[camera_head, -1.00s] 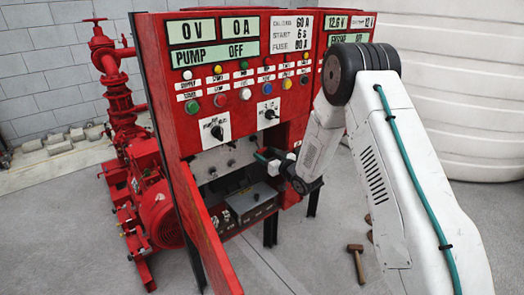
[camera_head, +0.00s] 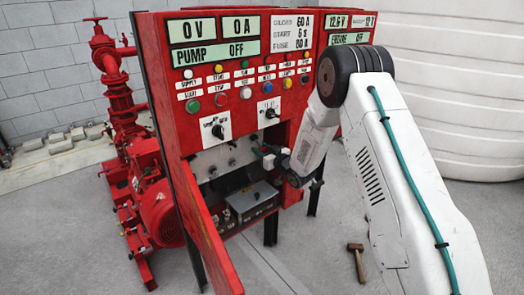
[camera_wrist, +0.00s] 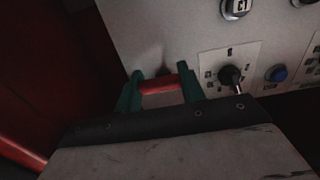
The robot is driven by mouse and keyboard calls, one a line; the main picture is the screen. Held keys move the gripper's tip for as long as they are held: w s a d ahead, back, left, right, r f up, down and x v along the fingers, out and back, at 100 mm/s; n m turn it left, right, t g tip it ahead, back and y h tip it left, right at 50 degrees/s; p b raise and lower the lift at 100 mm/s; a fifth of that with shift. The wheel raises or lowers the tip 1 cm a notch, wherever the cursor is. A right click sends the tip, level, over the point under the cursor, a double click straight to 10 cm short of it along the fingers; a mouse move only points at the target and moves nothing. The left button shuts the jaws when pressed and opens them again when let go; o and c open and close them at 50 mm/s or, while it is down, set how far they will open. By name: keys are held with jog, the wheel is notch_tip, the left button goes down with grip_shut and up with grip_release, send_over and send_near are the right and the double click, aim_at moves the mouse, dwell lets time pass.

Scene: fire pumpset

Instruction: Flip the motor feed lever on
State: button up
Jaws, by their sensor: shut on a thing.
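My gripper (camera_wrist: 160,88) has green fingers, which stand on either side of a red lever handle (camera_wrist: 162,83) in the wrist view. I take this handle to be the motor feed lever; no label for it can be read. The gripper is shut on it, close in front of the light grey inner panel (camera_wrist: 165,25). In the head view my gripper (camera_head: 258,153) reaches into the open red cabinet (camera_head: 225,105), at the right part of the grey panel. The lever is too small to make out there, and its exact position cannot be told.
A black rotary switch (camera_wrist: 231,75) and a blue button (camera_wrist: 277,73) sit right of the gripper. The open red cabinet door (camera_head: 205,235) stands at the left. A grey box (camera_head: 252,198) lies below the panel. A hammer (camera_head: 356,260) lies on the floor.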

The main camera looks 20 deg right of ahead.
jog(key=shift+s+d+r+g+h, duration=0.15)
jog(key=shift+r+g+h, duration=0.2)
jog(key=shift+g, duration=0.3)
jog(key=shift+s+a+r+g+h, duration=0.1)
jog(key=shift+r+g+h, duration=0.15)
jog(key=shift+r+g, duration=0.3)
jog(key=shift+s+d+r+g+h, duration=0.1)
jog(key=shift+r+g+h, duration=0.2)
jog(key=shift+g, duration=0.4)
jog(key=shift+r+g+h, duration=0.2)
jog(key=shift+r+g, duration=0.05)
jog(key=shift+g, duration=0.45)
jog(key=o, duration=0.9)
jog(key=v, duration=0.8)
